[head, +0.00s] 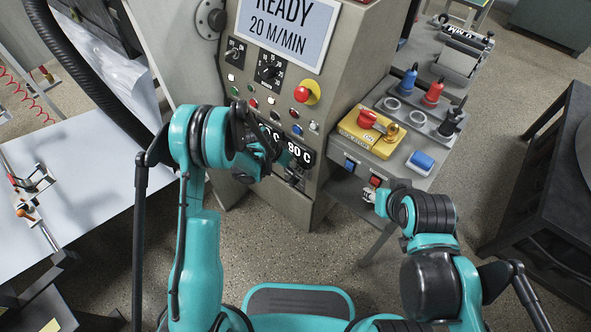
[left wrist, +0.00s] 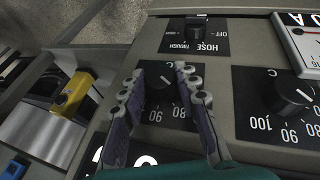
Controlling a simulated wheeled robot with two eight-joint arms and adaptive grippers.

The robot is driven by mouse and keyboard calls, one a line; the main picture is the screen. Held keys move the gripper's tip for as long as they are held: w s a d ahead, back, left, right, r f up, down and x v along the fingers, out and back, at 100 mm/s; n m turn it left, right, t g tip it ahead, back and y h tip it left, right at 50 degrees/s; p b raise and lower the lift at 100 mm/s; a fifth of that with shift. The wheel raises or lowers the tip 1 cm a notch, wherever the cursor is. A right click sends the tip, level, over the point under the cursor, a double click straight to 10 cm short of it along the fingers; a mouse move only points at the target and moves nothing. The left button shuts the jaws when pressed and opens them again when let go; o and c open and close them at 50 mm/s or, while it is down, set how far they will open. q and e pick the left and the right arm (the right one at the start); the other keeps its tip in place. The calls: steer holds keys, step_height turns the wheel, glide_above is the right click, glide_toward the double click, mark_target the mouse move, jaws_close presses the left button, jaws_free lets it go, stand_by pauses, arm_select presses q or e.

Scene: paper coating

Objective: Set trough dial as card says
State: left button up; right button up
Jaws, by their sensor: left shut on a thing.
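In the head view my left gripper (head: 275,163) is at the lower front of the grey machine panel, by the displays; one display reads 80 C (head: 303,154). In the left wrist view its two fingers (left wrist: 157,92) straddle a black dial (left wrist: 159,84) and are shut on it. I cannot make out a card. My right gripper (head: 369,196) is at the bench's front edge, its jaws unclear.
A black selector (left wrist: 196,30) marked HOSE and TROUGH sits above the held dial. The panel has a READY 20 M/MIN screen (head: 287,28), buttons and a red emergency stop (head: 303,93). The bench at right carries a yellow box (head: 367,133) and blue, red and black bottles.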

arm_select(q)
steer(key=shift+w+a+f+n+g+h, duration=0.15)
steer(key=shift+n+g+h, duration=0.1)
steer(key=shift+g+h, duration=0.5)
steer(key=shift+w+a+n+g+h, duration=0.15)
steer(key=shift+n+g+h, duration=0.15)
steer(key=shift+h, duration=0.75)
steer(key=shift+s, duration=0.1)
steer(key=o, duration=1.2)
steer(key=shift+c, duration=0.2)
steer(key=v, duration=1.2)
steer(key=shift+f, duration=0.15)
steer(key=shift+a, duration=0.1)
